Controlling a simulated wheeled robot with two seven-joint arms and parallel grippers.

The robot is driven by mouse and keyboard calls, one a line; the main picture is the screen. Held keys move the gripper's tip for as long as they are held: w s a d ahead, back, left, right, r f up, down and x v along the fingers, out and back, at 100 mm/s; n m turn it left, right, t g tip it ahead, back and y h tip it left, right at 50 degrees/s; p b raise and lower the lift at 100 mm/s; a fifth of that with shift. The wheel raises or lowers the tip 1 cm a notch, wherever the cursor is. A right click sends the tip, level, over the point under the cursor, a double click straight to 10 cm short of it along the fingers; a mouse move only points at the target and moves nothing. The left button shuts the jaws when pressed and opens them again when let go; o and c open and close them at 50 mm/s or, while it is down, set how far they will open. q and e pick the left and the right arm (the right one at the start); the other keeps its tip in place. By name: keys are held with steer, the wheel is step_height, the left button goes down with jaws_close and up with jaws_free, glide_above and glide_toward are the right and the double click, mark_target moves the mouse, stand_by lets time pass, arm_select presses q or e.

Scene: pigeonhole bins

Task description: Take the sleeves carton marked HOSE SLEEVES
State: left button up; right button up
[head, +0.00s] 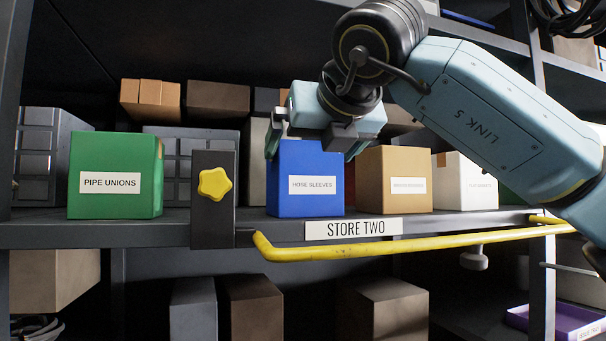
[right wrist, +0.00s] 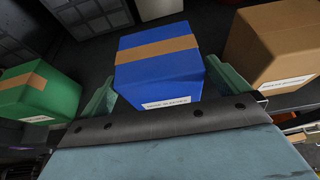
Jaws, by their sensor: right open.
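The blue carton (head: 305,199) labelled HOSE SLEEVES stands upright on the shelf marked STORE TWO. In the right wrist view the blue carton (right wrist: 160,72) shows its top with a tan tape strip. My right gripper (head: 318,150) is at the top of the blue carton, pointing at it. Its fingers are spread, one on each side of the carton in the right wrist view (right wrist: 162,85). Whether the fingers touch the carton I cannot tell. My left gripper is not in view.
A green PIPE UNIONS carton (head: 115,198) stands left, past a dark post with a yellow star knob (head: 215,184). A brown carton (head: 394,180) stands close on the right, then a white carton (head: 463,182). A yellow rail (head: 400,247) runs along the shelf front.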

steer(key=p+x, duration=0.2)
steer(key=x, duration=0.2)
steer(key=shift+a+r, duration=0.1)
steer(key=shift+w+a, duration=0.1)
steer(key=shift+w, duration=0.25)
steer(key=shift+w+f, duration=0.1)
steer(key=shift+f, duration=0.15)
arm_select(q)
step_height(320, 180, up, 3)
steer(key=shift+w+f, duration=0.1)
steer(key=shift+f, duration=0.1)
arm_select(e)
steer(key=c, duration=0.9)
